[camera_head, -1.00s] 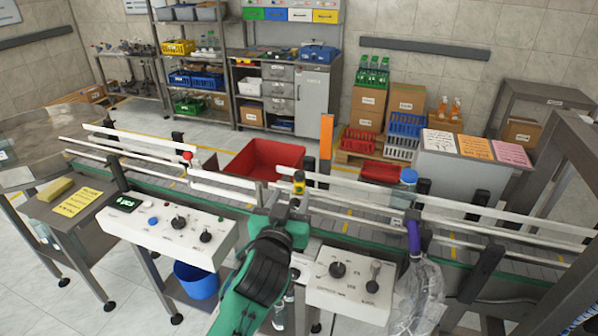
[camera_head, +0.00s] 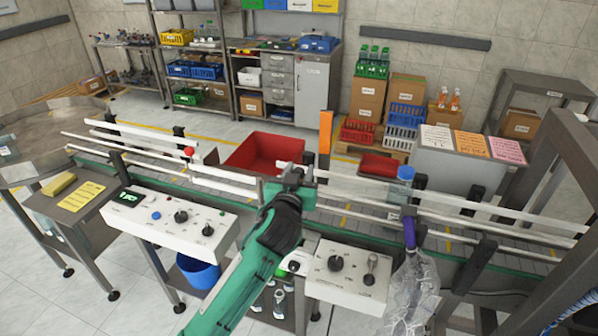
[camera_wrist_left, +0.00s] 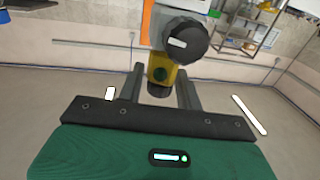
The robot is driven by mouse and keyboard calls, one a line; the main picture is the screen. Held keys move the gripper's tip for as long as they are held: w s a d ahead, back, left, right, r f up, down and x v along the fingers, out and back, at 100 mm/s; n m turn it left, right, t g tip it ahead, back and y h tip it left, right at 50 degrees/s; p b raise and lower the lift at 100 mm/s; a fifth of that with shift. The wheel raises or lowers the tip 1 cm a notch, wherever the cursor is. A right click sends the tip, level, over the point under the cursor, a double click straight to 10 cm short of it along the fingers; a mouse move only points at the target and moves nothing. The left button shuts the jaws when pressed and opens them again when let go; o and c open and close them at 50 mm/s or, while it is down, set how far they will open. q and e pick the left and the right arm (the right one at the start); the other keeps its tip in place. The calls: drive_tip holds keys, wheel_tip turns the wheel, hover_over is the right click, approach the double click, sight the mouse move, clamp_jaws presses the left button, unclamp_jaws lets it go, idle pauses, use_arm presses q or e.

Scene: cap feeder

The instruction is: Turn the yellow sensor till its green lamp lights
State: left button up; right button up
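The yellow sensor (camera_wrist_left: 159,70) shows in the left wrist view, with a dark round part (camera_wrist_left: 185,40) above it. A small dark green lamp face (camera_wrist_left: 160,74) is on the yellow body and does not look lit. My left gripper (camera_wrist_left: 161,80) has one finger on each side of the sensor; I cannot tell whether they touch it. In the head view my left gripper (camera_head: 294,176) is at the conveyor's near rail and largely hides the sensor. My right gripper is in neither view.
The conveyor's white rails (camera_head: 440,205) run across the scene. White control boxes with knobs (camera_head: 168,217) (camera_head: 347,274) stand on its near side. A red bin (camera_head: 262,152) and an orange post (camera_head: 326,135) are behind it. A clear bag (camera_head: 412,285) hangs at right.

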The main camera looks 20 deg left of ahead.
use_arm(q)
drive_tip(key=c, duration=0.6)
drive_tip(key=shift+r+m+h+p, duration=0.15)
drive_tip(key=shift+m+h+p, duration=0.8)
drive_tip(key=shift+h, duration=0.45)
drive_tip(key=shift+c, duration=0.2)
drive_tip(key=m+h+p, duration=0.1)
drive_tip(key=h, duration=0.1)
drive_tip(key=shift+m+h, duration=0.25)
drive_tip(key=shift+h, duration=0.05)
drive_tip(key=shift+m+g+h+p, duration=0.3)
drive_tip(key=shift+h+p, duration=0.05)
drive_tip(key=shift+h, duration=0.05)
drive_tip(key=o, duration=1)
